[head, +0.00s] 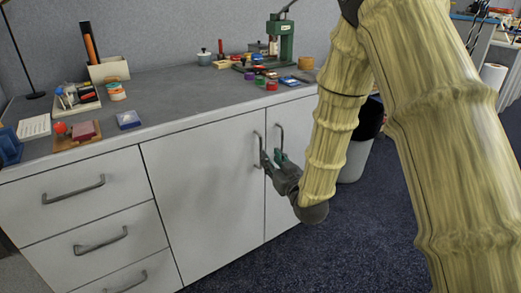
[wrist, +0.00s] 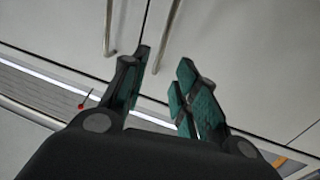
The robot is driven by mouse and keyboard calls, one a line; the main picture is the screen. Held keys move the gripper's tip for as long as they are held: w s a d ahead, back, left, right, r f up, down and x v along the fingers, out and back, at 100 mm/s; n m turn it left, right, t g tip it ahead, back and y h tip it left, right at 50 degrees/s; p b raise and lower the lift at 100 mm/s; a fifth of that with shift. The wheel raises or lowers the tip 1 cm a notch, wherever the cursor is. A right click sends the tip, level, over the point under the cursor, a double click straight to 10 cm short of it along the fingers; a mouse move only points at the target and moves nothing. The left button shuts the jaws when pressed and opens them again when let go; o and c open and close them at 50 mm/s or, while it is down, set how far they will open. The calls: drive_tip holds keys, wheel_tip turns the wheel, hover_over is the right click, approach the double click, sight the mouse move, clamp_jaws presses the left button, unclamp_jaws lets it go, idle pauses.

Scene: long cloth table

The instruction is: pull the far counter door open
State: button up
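The counter has two pale grey doors side by side, both shut. The far door (head: 295,185) is the right one in the head view, with an upright bar handle (head: 281,138) near the seam. The nearer door (head: 205,195) has its own bar handle (head: 257,150) close beside it. My gripper (head: 271,158) is at the lower ends of the handles, coming from the lower right. In the wrist view my gripper (wrist: 162,68) has its two green-padded fingers apart. A bar handle (wrist: 170,30) ends near the gap between them; whether it lies between the pads I cannot tell.
Several drawers (head: 95,240) are at the left of the counter. The countertop (head: 175,105) holds a green press (head: 282,40), small coloured tubs and desk items. A bin (head: 357,155) stands behind my arm. Blue carpet (head: 290,265) in front of the doors is clear.

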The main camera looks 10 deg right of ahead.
sight(261, 146)
drive_tip(key=b+x, duration=0.2)
drive_tip(key=x, duration=0.7)
drive_tip(key=shift+w, duration=0.2)
clamp_jaws()
